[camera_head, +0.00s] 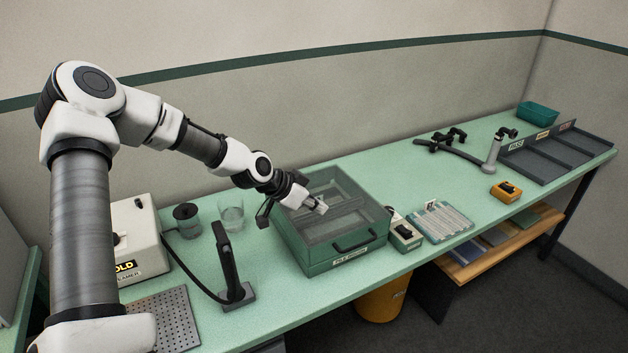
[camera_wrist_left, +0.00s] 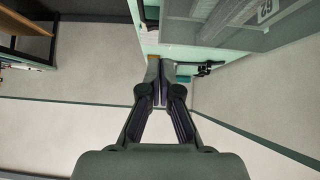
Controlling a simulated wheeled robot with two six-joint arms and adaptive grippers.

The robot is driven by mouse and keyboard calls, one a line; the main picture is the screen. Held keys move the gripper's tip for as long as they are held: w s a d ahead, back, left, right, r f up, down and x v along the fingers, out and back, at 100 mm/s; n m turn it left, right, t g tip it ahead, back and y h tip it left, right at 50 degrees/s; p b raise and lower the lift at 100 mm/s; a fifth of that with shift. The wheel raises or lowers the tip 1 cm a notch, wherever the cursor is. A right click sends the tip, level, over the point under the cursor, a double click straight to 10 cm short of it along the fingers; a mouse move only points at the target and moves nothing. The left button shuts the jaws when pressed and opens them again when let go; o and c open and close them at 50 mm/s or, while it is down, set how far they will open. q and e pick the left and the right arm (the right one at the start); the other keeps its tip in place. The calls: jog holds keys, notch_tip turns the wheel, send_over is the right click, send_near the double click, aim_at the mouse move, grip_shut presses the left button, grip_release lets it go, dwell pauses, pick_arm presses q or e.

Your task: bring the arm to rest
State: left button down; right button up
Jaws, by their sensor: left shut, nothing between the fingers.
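My left arm comes in from the left in the head view and reaches over the bench. My right gripper is in neither view.
A black handheld tool on a stand (camera_head: 230,265) and a glass beaker (camera_head: 231,215) stand left of the box. A small switch box (camera_head: 404,235) sits close on its right. Farther right are a yellow block (camera_head: 506,192) and a grey tray (camera_head: 560,158).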

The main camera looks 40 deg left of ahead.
pick_arm(q)
jog(key=shift+p+v, duration=0.8)
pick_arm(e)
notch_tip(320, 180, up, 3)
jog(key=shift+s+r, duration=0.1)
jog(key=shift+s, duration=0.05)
pick_arm(q)
jog(key=shift+d, duration=0.1)
jog(key=s+d+f+m+g+b, duration=0.15)
jog(key=s+d+f+b, duration=0.3)
jog(key=f, duration=0.55)
jog(key=s+d+f+g+y+b, duration=0.1)
jog(key=s+d+f+g+b, duration=0.25)
jog(key=s+f, duration=0.45)
jog(key=s+d+f+m+g+b, duration=0.1)
jog(key=s+d+f+g+b, duration=0.2)
jog(key=f, duration=0.9)
jog(key=s+d+f+n+y+b, duration=0.1)
jog(key=s+d+f+n, duration=0.2)
jog(key=s, duration=0.4)
jog(key=s+d+f+n+y+b, duration=0.1)
jog(key=s+d+f+n, duration=0.3)
jog(key=s, duration=0.4)
jog(key=shift+f+y+b, duration=0.25)
jog(key=shift+y+b, duration=0.05)
jog(key=shift+b, duration=0.3)
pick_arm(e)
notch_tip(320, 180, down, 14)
